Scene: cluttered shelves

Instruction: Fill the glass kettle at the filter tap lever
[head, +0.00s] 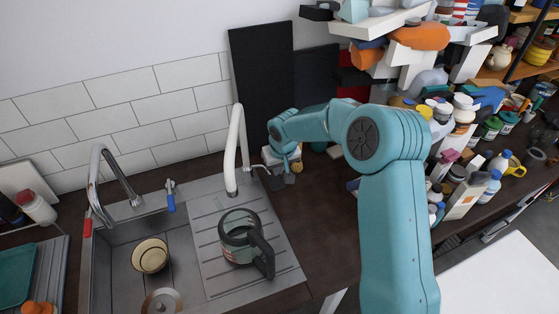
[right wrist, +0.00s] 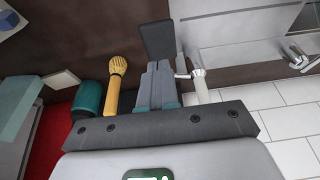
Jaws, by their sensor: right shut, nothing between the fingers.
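The glass kettle (head: 237,224) stands upright on the ribbed drainboard, its dark handle facing the lower right. The white filter tap (head: 236,150) rises behind it, and its spout arches over towards the kettle. A thin lever (head: 257,169) sticks out to the right from the tap's base. My right gripper (head: 277,181) is shut and empty, just right of the lever. In the right wrist view, my shut fingers (right wrist: 158,78) are close beside the white tap (right wrist: 197,78); whether they touch the lever I cannot tell. My left gripper is out of view.
A chrome faucet (head: 98,185) and a steel sink holding a cream bowl (head: 150,256) are on the left. Dark boards (head: 262,70) lean on the wall behind. Crowded shelves and bottles fill the right. A yellow-headed tool (right wrist: 117,70) stands near my right fingers.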

